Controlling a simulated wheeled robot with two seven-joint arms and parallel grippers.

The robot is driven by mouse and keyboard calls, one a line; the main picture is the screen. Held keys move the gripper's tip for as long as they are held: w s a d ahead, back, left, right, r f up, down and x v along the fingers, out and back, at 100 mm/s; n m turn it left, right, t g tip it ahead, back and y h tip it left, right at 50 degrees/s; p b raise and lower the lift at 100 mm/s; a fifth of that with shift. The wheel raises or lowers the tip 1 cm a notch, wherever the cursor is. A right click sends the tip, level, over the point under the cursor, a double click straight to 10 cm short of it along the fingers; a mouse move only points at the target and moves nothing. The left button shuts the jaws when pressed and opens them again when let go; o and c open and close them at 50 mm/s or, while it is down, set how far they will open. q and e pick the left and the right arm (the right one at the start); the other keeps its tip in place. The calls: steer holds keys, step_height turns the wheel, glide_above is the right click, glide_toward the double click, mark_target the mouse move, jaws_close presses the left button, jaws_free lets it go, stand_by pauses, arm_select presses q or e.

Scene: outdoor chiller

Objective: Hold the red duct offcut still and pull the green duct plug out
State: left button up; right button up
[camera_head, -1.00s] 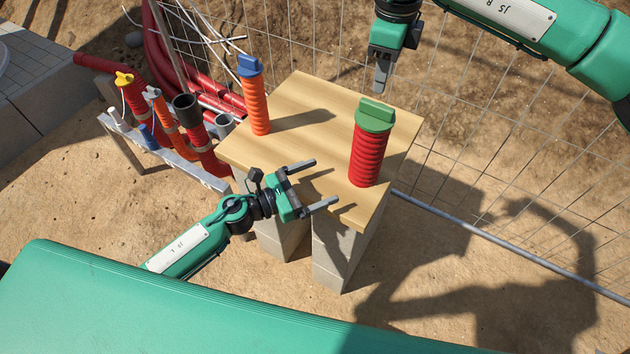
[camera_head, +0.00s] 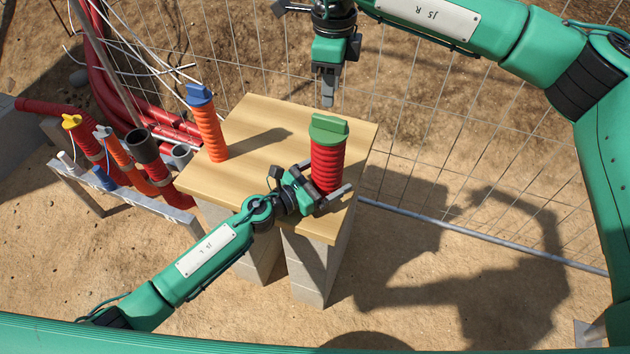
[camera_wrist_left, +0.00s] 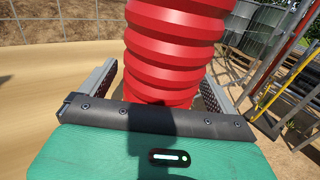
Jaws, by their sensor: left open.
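The red duct offcut (camera_head: 327,165), a ribbed upright tube, stands near the right part of the wooden tabletop (camera_head: 265,155). The green duct plug (camera_head: 328,128) sits in its top, with a raised grip bar. My left gripper (camera_head: 326,182) is open, with its fingers on either side of the duct's lower part. In the left wrist view, the duct (camera_wrist_left: 172,55) rises between the two fingers (camera_wrist_left: 155,88), with gaps beside it; the plug is out of that view. My right gripper (camera_head: 328,97) points down just above and behind the plug, apart from it. It is seen edge-on, so its opening is unclear.
An orange duct with a blue plug (camera_head: 206,122) stands at the table's left. A rack (camera_head: 130,195) with several capped ducts is left of the table. A wire mesh fence (camera_head: 440,130) runs behind and to the right.

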arm_select(q)
steer(key=shift+w+d, duration=0.1)
steer(key=shift+w, duration=0.05)
jaws_close()
stand_by(0.6)
stand_by(0.4)
